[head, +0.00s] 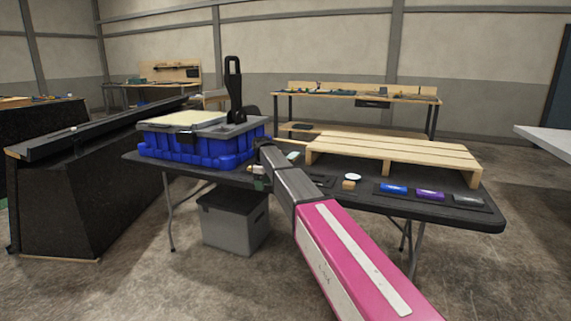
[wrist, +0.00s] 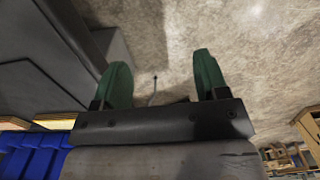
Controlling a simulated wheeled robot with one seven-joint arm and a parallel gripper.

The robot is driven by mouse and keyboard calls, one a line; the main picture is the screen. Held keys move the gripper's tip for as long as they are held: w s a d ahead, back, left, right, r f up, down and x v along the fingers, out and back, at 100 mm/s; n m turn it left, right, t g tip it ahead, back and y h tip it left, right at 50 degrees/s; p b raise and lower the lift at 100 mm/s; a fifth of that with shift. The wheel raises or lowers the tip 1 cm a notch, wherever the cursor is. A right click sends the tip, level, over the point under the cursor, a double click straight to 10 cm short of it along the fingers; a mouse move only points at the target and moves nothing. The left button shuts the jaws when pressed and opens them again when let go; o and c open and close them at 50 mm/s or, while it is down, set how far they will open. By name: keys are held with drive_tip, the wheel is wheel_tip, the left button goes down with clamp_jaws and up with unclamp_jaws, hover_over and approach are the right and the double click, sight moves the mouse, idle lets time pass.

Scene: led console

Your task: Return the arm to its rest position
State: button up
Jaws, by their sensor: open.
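My arm, with a pink and white link and a dark grey forward part, reaches from the lower right of the head view toward the folding table (head: 459,213). My gripper (head: 259,182) is small and partly hidden there, by the table's front edge, just right of the blue crate (head: 186,152). In the wrist view my gripper (wrist: 162,78) has two green fingers spread wide apart. Nothing is between them but a view of the floor. The blue crate also shows at the lower left of the wrist view (wrist: 32,163).
A wooden pallet (head: 410,153) stands on the table's right half. Blue, purple and grey items lie in a dark tray (head: 432,202) in front of it. A grey bin (head: 235,223) stands under the table. A dark sloped console (head: 85,190) is at left. Floor in front is bare.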

drive_tip(key=s+d+f+m, duration=0.4)
drive_tip(key=s+d+f, duration=0.3)
drive_tip(key=s+d, duration=0.2)
drive_tip(key=s+d+f+m, duration=0.5)
drive_tip(key=s+d+f, duration=0.3)
drive_tip(key=s, duration=0.5)
drive_tip(key=s+d+f+m, duration=0.5)
drive_tip(key=s+d+f, duration=0.3)
drive_tip(key=s+d, duration=0.4)
